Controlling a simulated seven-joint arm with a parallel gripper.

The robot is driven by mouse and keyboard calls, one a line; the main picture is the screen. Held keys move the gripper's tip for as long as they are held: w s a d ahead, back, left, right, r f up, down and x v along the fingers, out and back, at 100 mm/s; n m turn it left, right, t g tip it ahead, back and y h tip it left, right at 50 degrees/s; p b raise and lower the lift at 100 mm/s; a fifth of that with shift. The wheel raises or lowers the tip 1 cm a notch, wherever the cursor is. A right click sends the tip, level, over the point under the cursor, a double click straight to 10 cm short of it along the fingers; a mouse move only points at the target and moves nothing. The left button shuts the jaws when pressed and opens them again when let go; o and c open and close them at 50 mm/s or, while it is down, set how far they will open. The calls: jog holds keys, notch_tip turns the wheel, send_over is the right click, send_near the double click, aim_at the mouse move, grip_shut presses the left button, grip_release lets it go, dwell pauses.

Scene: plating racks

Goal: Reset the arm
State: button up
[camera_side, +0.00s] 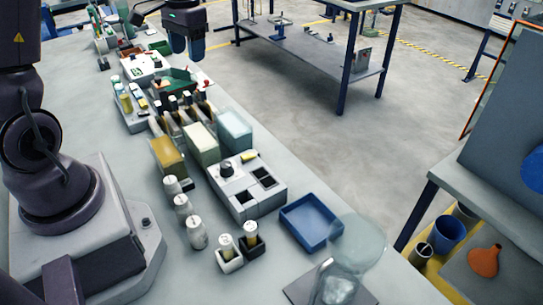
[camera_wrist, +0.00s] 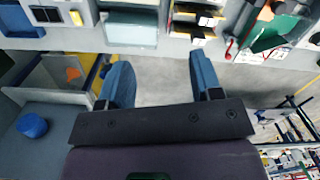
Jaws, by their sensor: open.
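My gripper (camera_side: 184,45) shows at the top of the side view, with dark blue fingers pointing down. It is beyond the far long edge of the bench, over the floor. In the wrist view my gripper (camera_wrist: 160,82) has its two blue fingers well apart, with only grey floor between them. It is open and empty and touches nothing that I can see. Part of my arm between the base and the gripper is outside the side view.
The bench (camera_side: 110,165) carries tanks, white bottles (camera_side: 197,233), a control box (camera_side: 247,186), a blue tray (camera_side: 311,222) and a glass vessel (camera_side: 352,250) at the front. A blue-legged table (camera_side: 310,60) stands behind. Open floor (camera_side: 290,130) lies between.

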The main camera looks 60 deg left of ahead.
jog(key=s+d+r+m+t, duration=0.1)
jog(key=s+d+r+t, duration=0.2)
jog(key=d, duration=0.7)
jog(key=s+d+r+m+t, duration=0.2)
jog(key=s+d+r+t, duration=0.1)
jog(key=s+d+r, duration=0.4)
jog(key=s+d, duration=0.2)
jog(key=d, duration=0.2)
